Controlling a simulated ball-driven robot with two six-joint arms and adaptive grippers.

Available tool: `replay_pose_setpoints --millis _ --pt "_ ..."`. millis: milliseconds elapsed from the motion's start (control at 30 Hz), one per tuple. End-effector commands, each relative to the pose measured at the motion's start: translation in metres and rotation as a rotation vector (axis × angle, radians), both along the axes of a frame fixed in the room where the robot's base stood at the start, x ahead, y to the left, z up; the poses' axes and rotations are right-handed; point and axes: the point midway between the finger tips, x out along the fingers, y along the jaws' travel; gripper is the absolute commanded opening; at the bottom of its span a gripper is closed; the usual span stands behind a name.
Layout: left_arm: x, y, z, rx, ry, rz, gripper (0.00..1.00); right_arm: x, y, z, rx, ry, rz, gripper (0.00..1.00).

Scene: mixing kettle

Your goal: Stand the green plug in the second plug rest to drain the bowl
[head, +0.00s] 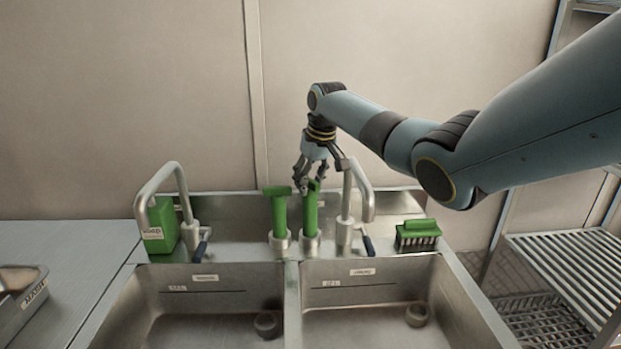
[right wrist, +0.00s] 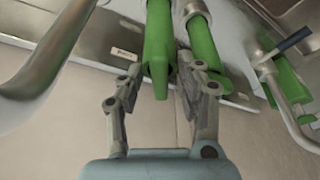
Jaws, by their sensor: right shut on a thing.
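Two green plugs stand upright side by side behind the divider between the bowls. The left green plug (head: 280,213) has a wide top and its foot is in the left metal plug rest (head: 280,241). The right green plug (head: 310,215) has its foot at the right metal plug rest (head: 310,246); how deep it sits is hard to tell. My right gripper (head: 309,183) is shut on the top of the right plug. In the right wrist view this plug (right wrist: 158,45) is between the fingers, and the other plug (right wrist: 205,45) is beside them. My left gripper is not in view.
A left tap (head: 162,185) and a right tap (head: 366,200) flank the plugs. A green soap box (head: 160,228) and a green brush (head: 417,233) stand on the ledge.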

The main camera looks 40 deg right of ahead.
Motion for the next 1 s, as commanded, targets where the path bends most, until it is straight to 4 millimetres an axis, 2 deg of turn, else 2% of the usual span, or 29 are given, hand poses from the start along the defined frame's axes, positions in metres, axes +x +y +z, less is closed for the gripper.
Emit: replay_pose_setpoints --millis 400,1000 --pt "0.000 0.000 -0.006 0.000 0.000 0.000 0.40 0.000 0.000 -0.014 0.000 0.000 0.000 0.00" --pt "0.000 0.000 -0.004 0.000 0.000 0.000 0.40 0.000 0.000 -0.017 0.000 0.000 0.000 0.00"
